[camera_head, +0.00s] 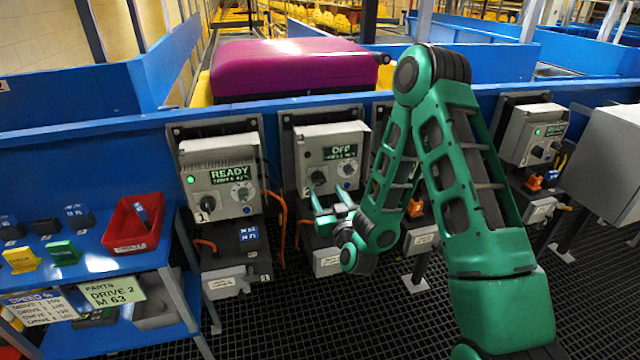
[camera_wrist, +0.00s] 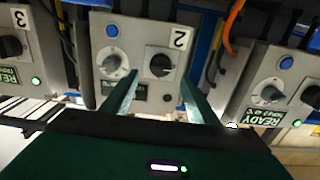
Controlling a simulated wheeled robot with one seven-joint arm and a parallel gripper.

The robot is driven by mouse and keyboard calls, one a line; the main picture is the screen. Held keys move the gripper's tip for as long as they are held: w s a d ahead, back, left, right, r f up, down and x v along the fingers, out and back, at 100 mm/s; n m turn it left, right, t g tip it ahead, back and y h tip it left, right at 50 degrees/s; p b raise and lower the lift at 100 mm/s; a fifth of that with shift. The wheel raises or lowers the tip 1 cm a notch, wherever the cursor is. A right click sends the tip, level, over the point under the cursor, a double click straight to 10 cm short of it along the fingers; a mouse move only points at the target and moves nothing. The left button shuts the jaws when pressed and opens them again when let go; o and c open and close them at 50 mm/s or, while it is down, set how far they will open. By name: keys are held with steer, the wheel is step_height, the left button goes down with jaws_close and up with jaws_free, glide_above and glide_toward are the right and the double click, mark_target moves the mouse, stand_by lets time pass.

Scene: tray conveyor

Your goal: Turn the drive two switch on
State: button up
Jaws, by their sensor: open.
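The drive two box (camera_head: 331,142) is the grey unit with a dark display reading OFF, mounted on the blue conveyor side. Its black rotary switch (camera_head: 318,178) is at the lower left of its face. The wrist view, upside down, shows the box with the label 2 (camera_wrist: 179,39), the black switch (camera_wrist: 159,65) and a lighter dial (camera_wrist: 113,64) beside it. My gripper (camera_head: 332,203) is open and empty, just below and in front of the box. In the wrist view its fingers (camera_wrist: 160,92) point toward the face, on either side of the switch's line. Contact cannot be told.
Drive box 1 (camera_head: 222,165) at left and another box (camera_head: 533,135) at right both read READY with green lights. A purple suitcase (camera_head: 293,69) lies on the conveyor behind. A red bin (camera_head: 133,226) sits on the blue shelf at left. Orange cables hang between the boxes.

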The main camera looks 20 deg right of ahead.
mark_target(320, 182)
steer(key=w, duration=0.7)
steer(key=c, duration=1)
steer(key=shift+d, duration=0.15)
steer(key=shift+c, duration=0.2)
